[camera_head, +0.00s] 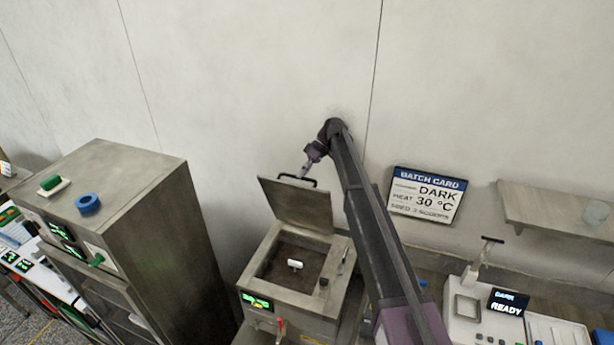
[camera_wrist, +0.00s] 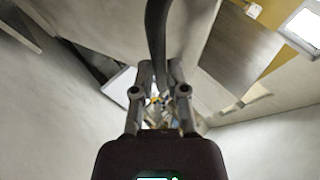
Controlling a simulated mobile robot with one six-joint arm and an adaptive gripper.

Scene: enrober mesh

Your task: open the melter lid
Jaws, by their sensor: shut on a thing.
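The melter (camera_head: 256,301) is a square metal box at the bottom middle of the head view. Its lid (camera_head: 296,209) is raised and stands steeply tilted at the back edge, so the dark inside of the tank (camera_head: 289,270) shows. A black bar handle (camera_head: 297,180) runs along the lid's top edge. My gripper (camera_head: 304,172) is at this handle, with my arm reaching in from the right. In the wrist view my gripper's fingers (camera_wrist: 158,95) are shut on the dark curved handle (camera_wrist: 155,38). The exact contact is partly hidden by the fingers.
A tall metal cabinet (camera_head: 150,230) stands left of the melter, with a blue ring (camera_head: 88,204) and a green-topped item (camera_head: 51,183) on top. A batch card (camera_head: 427,195) hangs on the wall at right. A shelf (camera_head: 550,208) and a console (camera_head: 470,308) are further right.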

